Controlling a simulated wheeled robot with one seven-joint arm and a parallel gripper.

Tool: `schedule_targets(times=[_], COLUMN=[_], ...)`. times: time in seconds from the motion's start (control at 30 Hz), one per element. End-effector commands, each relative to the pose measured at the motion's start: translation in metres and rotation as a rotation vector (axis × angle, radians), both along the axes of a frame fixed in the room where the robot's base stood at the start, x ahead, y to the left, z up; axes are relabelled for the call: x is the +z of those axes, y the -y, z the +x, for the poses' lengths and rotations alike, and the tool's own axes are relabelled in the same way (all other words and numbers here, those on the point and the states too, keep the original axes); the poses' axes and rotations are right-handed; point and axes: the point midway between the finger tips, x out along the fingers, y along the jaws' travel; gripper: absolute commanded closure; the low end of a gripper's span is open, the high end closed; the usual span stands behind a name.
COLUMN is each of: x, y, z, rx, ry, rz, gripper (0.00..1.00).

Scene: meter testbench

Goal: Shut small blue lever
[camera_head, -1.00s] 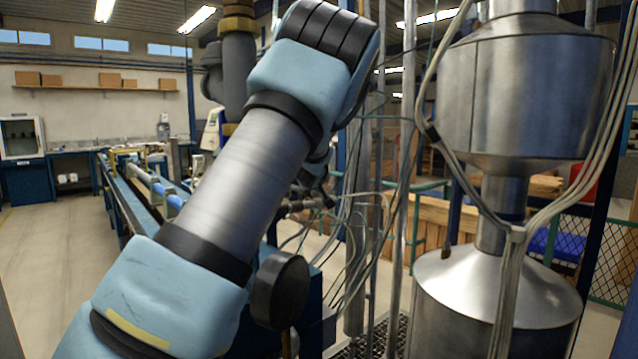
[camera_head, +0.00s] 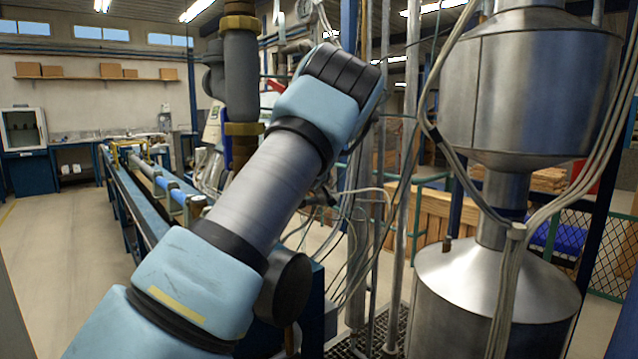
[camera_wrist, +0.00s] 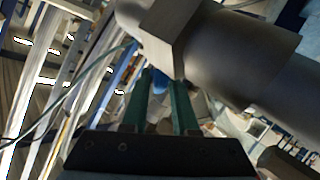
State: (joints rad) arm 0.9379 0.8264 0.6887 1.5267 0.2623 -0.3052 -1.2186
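In the wrist view, my gripper (camera_wrist: 163,82) shows two green fingers with a gap between them. In the head view, my arm crosses the middle and hides my gripper. I cannot make out the lever there.
The thick grey pipe (camera_wrist: 235,50) fills the upper right of the wrist view. In the head view, a vertical pipe (camera_head: 240,85) with brass flanges stands left of my arm. A large metal vessel (camera_head: 530,90) with cables stands at right. Open floor (camera_head: 50,260) lies left.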

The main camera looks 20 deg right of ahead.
Motion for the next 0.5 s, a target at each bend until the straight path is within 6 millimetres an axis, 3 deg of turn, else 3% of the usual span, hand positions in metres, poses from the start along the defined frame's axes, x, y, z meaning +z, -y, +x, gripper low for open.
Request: schedule_targets(times=[0.23,0.5], x=[0.0001,0.0001], y=[-0.0001,-0.0002], z=[0.0000,-0.0001], rx=[0.000,0.000], ry=[0.000,0.000], rz=[0.000,0.000], gripper=[1.00,1.00])
